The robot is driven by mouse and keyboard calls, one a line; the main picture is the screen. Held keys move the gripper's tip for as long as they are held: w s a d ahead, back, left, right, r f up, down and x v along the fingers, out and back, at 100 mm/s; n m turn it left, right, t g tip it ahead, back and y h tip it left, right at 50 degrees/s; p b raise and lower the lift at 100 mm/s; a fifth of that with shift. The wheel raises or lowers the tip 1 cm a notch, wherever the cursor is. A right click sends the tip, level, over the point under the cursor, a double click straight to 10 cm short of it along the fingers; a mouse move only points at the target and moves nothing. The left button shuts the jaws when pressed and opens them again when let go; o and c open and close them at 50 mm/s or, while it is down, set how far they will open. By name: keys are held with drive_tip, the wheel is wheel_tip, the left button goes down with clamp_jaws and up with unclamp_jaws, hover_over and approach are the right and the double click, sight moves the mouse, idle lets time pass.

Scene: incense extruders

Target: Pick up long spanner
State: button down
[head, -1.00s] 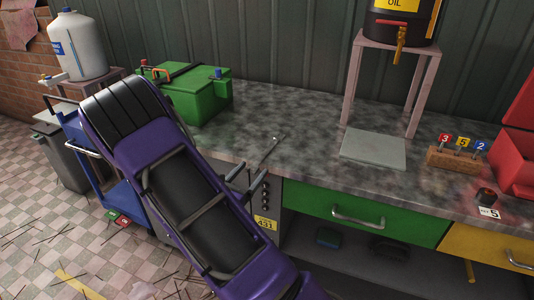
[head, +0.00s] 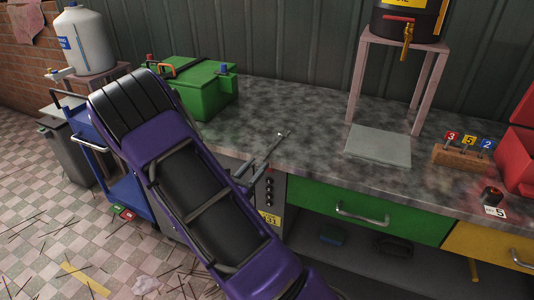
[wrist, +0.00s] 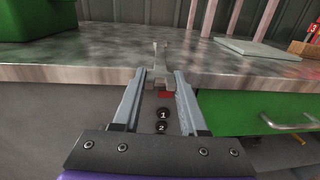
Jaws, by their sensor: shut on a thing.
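The long spanner (head: 276,140) is a thin grey metal tool at the front edge of the counter, left of the green drawer. In the wrist view the spanner (wrist: 161,55) points away from me, its forked far end over the countertop. My gripper (head: 250,170) is at the counter's front edge, and its fingers (wrist: 160,76) are shut on the spanner's near part, one on each side. The gripped part is partly hidden between the fingers. I cannot tell whether the spanner still touches the counter.
The grey counter (head: 315,150) has a green box (head: 203,95) at left, a flat grey plate (head: 378,146) under the oil stand, and a numbered wooden block (head: 462,157) at right. Numbered black buttons (wrist: 162,114) are below my fingers. A green drawer (head: 365,212) is shut.

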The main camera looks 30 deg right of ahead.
wheel_tip(320, 180, up, 10)
drive_tip(key=shift+p, duration=1.25)
drive_tip(key=s+a+f+n+t+y+p, duration=0.1)
drive_tip(key=a+f+n+t+y+p, duration=0.15)
drive_tip(key=a, duration=0.45)
drive_tip(key=s+a+f+n+t+y+p, duration=0.1)
drive_tip(key=a+f+n+t+y, duration=0.25)
drive_tip(key=a, duration=0.45)
drive_tip(key=d+r+m+g+h+b, duration=0.1)
drive_tip(key=d+r+m+g+h, duration=0.1)
drive_tip(key=d, duration=0.2)
drive_tip(key=w+d+r+m+g+h+b, duration=0.1)
drive_tip(key=d+m+h, duration=0.1)
drive_tip(key=d, duration=0.3)
drive_tip(key=w+d+r+m+g+h+b, duration=0.1)
drive_tip(key=d+r+m+g, duration=0.1)
drive_tip(key=d, duration=0.3)
drive_tip(key=shift+d+r+g+h+b, duration=0.2)
drive_tip(key=shift+r+g+h+b, duration=0.1)
drive_tip(key=shift+h+b, duration=0.1)
drive_tip(key=shift+d+r+g, duration=0.25)
drive_tip(key=shift+d+g, duration=0.05)
drive_tip(key=shift+d, duration=0.05)
wheel_tip(320, 180, down, 10)
drive_tip(key=shift+r+b, duration=0.15)
drive_tip(key=shift+b, duration=0.75)
